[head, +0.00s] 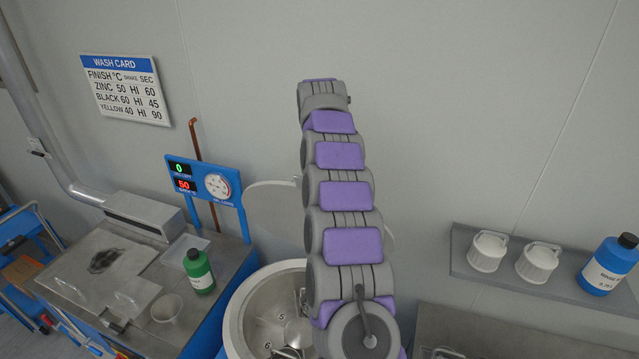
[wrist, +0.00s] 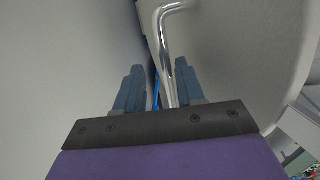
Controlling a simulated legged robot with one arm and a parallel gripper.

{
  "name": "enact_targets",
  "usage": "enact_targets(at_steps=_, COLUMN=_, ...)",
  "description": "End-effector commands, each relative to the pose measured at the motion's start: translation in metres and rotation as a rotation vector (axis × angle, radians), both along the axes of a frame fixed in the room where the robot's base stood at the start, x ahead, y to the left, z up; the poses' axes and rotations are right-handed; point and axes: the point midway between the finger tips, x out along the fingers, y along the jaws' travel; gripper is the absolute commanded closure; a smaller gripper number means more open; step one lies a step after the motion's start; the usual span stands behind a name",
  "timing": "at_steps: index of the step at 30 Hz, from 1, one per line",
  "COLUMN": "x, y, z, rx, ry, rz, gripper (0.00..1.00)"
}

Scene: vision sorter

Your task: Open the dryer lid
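The dryer (head: 240,308) is a round metal drum below my arm in the head view, with its inside showing. A pale round lid (head: 270,207) stands raised behind it, partly hidden by my arm. In the wrist view the lid (wrist: 240,65) fills the right side. A bent chrome handle (wrist: 167,45) runs down it between the fingers of my gripper (wrist: 157,70). The fingers are apart, with the bar nearer the right one. Whether either finger touches it is unclear. My gripper is hidden in the head view.
A bench with a blue control panel (head: 207,184), a green bottle (head: 198,272) and a small cup (head: 166,309) stands left of the dryer. A shelf (head: 468,268) at right holds two white jars and a blue bottle (head: 609,264). The wall is close behind.

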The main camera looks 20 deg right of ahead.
Motion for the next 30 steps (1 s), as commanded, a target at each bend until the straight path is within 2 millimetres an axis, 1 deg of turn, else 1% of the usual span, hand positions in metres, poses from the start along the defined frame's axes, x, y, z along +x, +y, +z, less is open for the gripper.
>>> enact_targets(at_steps=4, x=0.0, y=-0.001, z=0.016, rx=0.0, ry=-0.003, rz=-0.003, gripper=0.62)
enact_targets(at_steps=10, x=0.0, y=-0.001, z=0.035, rx=-0.001, ry=-0.001, rz=0.0, gripper=0.62)
enact_targets(at_steps=12, x=-0.001, y=-0.001, z=0.045, rx=0.001, ry=0.0, rz=-0.001, gripper=0.62)
enact_targets(at_steps=15, x=-0.001, y=-0.001, z=0.053, rx=0.001, ry=0.001, rz=0.0, gripper=0.62)
enact_targets(at_steps=20, x=-0.001, y=0.0, z=0.058, rx=0.001, ry=0.0, rz=0.002, gripper=0.62)
enact_targets(at_steps=30, x=0.0, y=0.0, z=0.058, rx=0.001, ry=0.0, rz=0.001, gripper=0.62)
